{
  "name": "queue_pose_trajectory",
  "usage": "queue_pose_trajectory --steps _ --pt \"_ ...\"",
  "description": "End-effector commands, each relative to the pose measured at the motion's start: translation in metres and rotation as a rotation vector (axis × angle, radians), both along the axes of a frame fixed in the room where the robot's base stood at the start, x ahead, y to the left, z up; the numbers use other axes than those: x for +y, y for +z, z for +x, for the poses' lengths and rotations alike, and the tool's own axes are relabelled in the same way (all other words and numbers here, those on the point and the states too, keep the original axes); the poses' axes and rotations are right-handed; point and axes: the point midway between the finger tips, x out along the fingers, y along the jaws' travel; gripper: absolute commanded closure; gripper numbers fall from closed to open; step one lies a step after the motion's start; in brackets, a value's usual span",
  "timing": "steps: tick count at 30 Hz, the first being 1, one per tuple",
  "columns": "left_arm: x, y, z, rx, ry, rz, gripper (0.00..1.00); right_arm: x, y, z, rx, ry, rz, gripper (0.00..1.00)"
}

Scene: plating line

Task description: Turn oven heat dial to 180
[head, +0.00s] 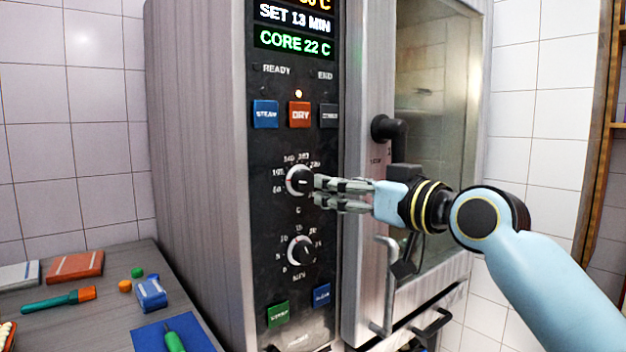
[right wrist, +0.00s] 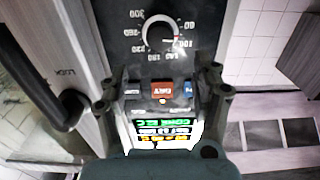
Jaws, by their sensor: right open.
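The oven heat dial (head: 298,181) is the upper round knob on the black control panel, with a number ring marked C. In the right wrist view the dial (right wrist: 160,36) appears upside down, and its pointer lies close to the 100 mark. My right gripper (head: 316,189) is at the dial's right side in the head view, fingers pointing left at it. In the right wrist view its open fingers (right wrist: 165,92) are spread wide with nothing between them. Whether they touch the knob cannot be told. My left gripper is not in view.
A second dial (head: 300,251), marked MIN, sits below. Steam (head: 265,114) and dry (head: 299,114) buttons are above, with lit displays (head: 294,42) higher. A side counter (head: 75,325) holds small items.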

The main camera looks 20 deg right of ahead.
Motion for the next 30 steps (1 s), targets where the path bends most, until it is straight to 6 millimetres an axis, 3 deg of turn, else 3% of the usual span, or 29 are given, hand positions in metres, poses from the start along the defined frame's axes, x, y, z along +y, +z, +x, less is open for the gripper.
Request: queue_pose_trajectory --steps 9,15,26,30 --pt "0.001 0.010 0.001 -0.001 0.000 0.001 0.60 0.022 0.001 0.059 0.001 -0.001 0.005 0.35" --pt "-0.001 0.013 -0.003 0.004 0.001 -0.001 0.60 0.031 -0.001 0.083 0.002 -0.001 0.003 0.35" --pt "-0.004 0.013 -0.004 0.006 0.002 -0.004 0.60 0.033 -0.002 0.090 0.003 -0.001 0.001 0.35" --pt "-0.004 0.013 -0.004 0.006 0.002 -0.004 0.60 0.033 -0.002 0.090 0.003 -0.001 0.001 0.50"
